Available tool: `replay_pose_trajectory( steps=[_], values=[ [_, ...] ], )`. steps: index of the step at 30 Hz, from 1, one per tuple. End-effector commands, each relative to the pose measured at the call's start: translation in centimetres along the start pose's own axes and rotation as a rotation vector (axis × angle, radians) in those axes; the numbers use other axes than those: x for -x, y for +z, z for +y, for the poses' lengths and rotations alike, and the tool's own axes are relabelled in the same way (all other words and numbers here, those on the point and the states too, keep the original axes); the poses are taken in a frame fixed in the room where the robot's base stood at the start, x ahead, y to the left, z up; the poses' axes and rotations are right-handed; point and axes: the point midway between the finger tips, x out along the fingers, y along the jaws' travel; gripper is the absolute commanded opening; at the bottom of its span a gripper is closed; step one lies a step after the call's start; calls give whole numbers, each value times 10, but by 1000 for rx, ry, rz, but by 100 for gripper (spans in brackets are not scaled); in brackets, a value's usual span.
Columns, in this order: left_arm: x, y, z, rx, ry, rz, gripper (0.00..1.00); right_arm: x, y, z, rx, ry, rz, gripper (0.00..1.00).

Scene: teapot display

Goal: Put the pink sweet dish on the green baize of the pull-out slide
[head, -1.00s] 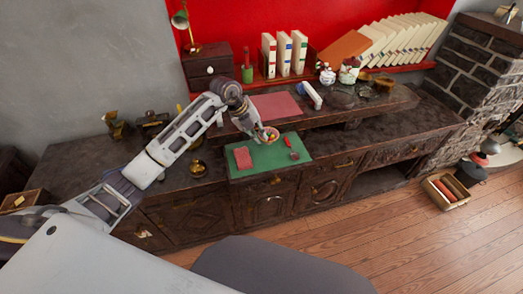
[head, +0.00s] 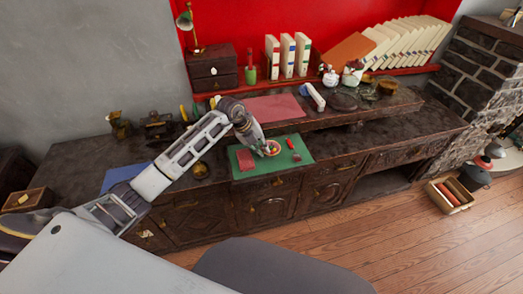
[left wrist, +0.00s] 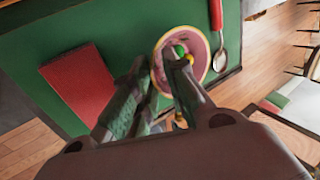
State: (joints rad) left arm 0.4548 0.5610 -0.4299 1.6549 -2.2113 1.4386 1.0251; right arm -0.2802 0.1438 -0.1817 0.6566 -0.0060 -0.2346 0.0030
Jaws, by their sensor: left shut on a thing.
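The pink sweet dish (left wrist: 200,47), round with a pale rim, holds green and yellow sweets in the left wrist view. In the head view the dish (head: 273,149) is over the green baize (head: 270,168) of the pull-out slide, at or just above its surface; I cannot tell whether it touches. My left gripper (head: 264,151) comes down from the upper left and is shut on the near rim of the dish. In the left wrist view its fingers (left wrist: 160,68) meet the rim beside the sweets. The baize (left wrist: 120,25) surrounds them. My right gripper is not in view.
A red book or pad (head: 245,160) lies on the baize left of the dish. A red-handled spoon (left wrist: 217,18) lies close on the other side. The desk's raised shelf (head: 350,112) stands behind, with a pink sheet (head: 275,108) on it. Front baize is clear.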

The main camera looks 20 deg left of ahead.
Motion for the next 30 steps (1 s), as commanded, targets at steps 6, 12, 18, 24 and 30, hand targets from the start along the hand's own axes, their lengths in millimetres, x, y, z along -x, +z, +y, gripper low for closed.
replay_pose_trajectory(
  steps=[6, 12, 18, 24, 30],
  values=[
    [-14, 0, 7, 1, 0, -1, 0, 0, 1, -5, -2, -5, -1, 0],
    [-14, 0, 7, 0, 0, -1, 0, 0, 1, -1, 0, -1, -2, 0],
    [-14, 0, 7, 0, 1, -1, 37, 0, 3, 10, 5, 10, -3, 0],
    [-14, 0, 7, 0, 0, -1, 37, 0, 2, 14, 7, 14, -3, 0],
    [-12, 0, 7, 0, 0, -1, 37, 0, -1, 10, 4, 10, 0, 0]
  ],
)
